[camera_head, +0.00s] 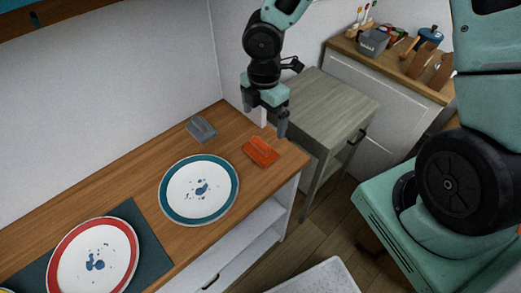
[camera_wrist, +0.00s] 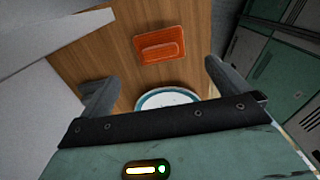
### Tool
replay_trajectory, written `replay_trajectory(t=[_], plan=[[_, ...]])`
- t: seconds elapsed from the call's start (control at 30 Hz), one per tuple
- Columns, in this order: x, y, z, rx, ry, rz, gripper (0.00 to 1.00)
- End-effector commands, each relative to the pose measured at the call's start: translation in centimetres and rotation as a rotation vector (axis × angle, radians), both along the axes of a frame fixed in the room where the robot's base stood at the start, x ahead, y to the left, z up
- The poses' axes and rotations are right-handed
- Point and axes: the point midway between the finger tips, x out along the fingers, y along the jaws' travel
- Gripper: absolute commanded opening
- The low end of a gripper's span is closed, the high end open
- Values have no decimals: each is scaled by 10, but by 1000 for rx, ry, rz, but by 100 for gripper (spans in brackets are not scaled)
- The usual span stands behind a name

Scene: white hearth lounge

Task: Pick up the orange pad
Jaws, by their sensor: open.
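The orange pad (camera_head: 261,152) is a small flat block with a raised ridge. It lies on the wooden counter near its right end, right of the teal-rimmed plate. In the wrist view the orange pad (camera_wrist: 160,45) shows whole, beyond and between my two fingers. My gripper (camera_head: 264,121) is above the counter, over the pad in the head view, with its fingers spread and nothing between them. In the wrist view my gripper (camera_wrist: 155,85) is also open, and the pad is apart from both fingertips.
A grey pad (camera_head: 202,129) lies left of the orange one. The teal-rimmed plate (camera_head: 172,214) and a red-rimmed plate (camera_head: 62,250) on a dark mat (camera_head: 152,246) take up the counter's left. A grey side table (camera_head: 335,98) stands beyond the counter's right end.

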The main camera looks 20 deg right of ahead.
Motion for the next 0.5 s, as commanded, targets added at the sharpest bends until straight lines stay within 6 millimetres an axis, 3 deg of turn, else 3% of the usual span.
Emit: replay_trajectory(t=[0.03,0.2,0.5], plan=[[-1,1,-14,0,4,3,100],[-1,1,-45,0,4,2,100],[-1,2,-68,0,1,0,100]])
